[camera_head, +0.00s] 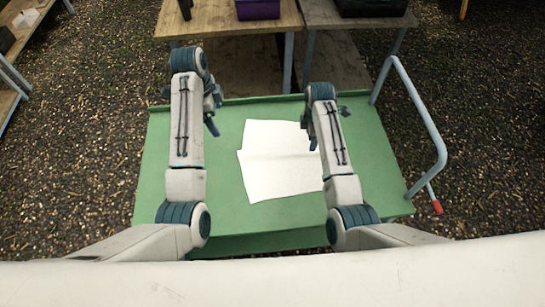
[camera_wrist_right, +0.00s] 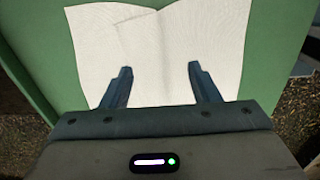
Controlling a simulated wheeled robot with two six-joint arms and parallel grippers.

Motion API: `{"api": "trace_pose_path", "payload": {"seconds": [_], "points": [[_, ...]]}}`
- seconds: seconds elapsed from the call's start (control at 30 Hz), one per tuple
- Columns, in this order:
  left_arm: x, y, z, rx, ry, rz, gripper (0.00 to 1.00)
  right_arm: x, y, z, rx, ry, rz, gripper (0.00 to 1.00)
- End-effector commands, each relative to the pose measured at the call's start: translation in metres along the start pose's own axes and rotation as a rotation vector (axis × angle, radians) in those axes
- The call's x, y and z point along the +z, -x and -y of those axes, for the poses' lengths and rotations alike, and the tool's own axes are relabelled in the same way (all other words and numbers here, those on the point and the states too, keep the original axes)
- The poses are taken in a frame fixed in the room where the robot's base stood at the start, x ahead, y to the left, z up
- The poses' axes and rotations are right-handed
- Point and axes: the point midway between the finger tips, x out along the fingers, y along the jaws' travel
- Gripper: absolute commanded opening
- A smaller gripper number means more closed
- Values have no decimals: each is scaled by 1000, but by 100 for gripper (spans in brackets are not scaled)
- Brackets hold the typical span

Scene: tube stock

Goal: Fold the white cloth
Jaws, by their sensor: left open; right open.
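The white cloth (camera_head: 275,165) lies on the green table top (camera_head: 225,212), between my two arms. A crease or overlapping edge runs across it, and its left outline is stepped, so one part lies askew over another. My left gripper (camera_head: 212,125) is open and empty over the table, to the left of the cloth. My right gripper (camera_head: 313,143) is over the cloth's right edge, partly hidden by its arm. In the right wrist view the right gripper (camera_wrist_right: 158,82) is open, its fingers apart above the cloth (camera_wrist_right: 160,45) with nothing between them.
A green trolley carries the cloth, with a bent metal handle (camera_head: 425,115) on its right. Behind it stand wooden tables (camera_head: 215,20) with a purple crate (camera_head: 258,9) and a dark box (camera_head: 370,7). Gravel lies around. The table top left of the cloth is bare.

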Motion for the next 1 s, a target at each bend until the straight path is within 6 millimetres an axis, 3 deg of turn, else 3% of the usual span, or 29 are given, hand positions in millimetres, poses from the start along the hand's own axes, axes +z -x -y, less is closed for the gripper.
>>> {"api": "trace_pose_path", "payload": {"seconds": [0.13, 0.3, 0.63, 1.0], "points": [[0, 0, 0, 0, 0, 0, 87, 0, 0, 0, 0, 0, 0, 57], [0, 0, 0, 0, 0, 0, 87, 0, 0, 0, 0, 0, 0, 87], [-1, 3, 0, 0, 0, 0, 87, 0, 3, 0, 0, 0, 0, 87], [-6, 39, 0, 0, 0, 0, 87, 0, 35, 0, -1, 0, 0, 87]]}}
